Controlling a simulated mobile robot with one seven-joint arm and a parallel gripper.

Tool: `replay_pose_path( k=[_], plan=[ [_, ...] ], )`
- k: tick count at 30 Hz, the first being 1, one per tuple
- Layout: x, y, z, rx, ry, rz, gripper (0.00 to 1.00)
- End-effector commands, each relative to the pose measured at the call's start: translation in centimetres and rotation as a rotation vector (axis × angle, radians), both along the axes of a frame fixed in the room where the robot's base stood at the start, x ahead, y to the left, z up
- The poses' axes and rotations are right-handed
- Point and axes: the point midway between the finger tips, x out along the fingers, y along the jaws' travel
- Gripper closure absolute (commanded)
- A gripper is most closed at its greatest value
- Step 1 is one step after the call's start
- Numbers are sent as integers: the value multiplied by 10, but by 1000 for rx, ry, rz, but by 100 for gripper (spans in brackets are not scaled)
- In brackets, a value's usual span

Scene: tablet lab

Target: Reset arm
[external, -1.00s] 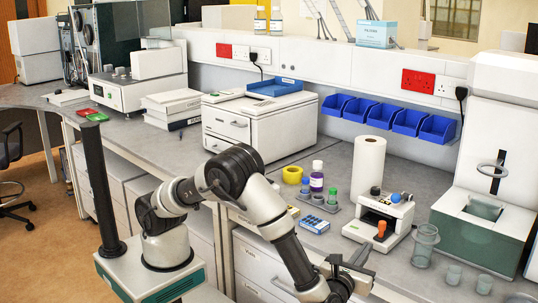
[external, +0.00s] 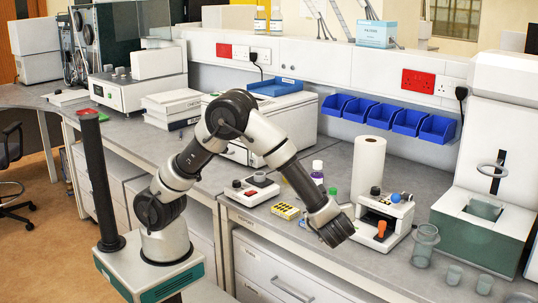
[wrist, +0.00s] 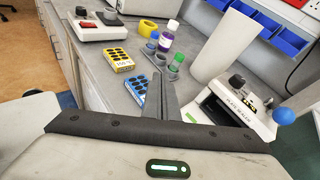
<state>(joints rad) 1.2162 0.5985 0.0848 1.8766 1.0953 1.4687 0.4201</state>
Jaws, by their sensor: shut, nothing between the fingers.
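A yellow block with black holes (wrist: 123,61) lies beyond the fingertips in the wrist view, and a blue one (wrist: 137,88) lies nearer, partly hidden by the fingers. The yellow block also shows in the external view (external: 286,211), left of my gripper.
Blue bins (external: 373,112) hang on the wall. The air around my gripper looks clear.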

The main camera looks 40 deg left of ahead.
Motion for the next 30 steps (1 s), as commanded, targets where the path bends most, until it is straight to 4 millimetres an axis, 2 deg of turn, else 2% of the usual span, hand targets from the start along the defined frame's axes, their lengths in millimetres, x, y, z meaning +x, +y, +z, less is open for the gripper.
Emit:
replay_pose_path(
  k=[1, 4, 6, 9, 12, 16, 19, 23, 30],
  plan=[
    [8, 42, 14, -81, 17, 129, 100],
    [4, 119, 26, -264, 40, 396, 100],
    [-9, 170, 34, -414, 36, 610, 100],
    [-38, 227, 44, -634, -3, 911, 100],
    [-70, 263, 53, -846, -76, 1188, 100],
    [-103, 286, 63, -1115, -211, 1494, 100],
    [-116, 289, 65, -1307, -317, 1623, 100],
    [-119, 286, 66, -1500, -419, 1644, 100],
    [-120, 279, 69, -1755, -547, 1547, 100]
  ],
)
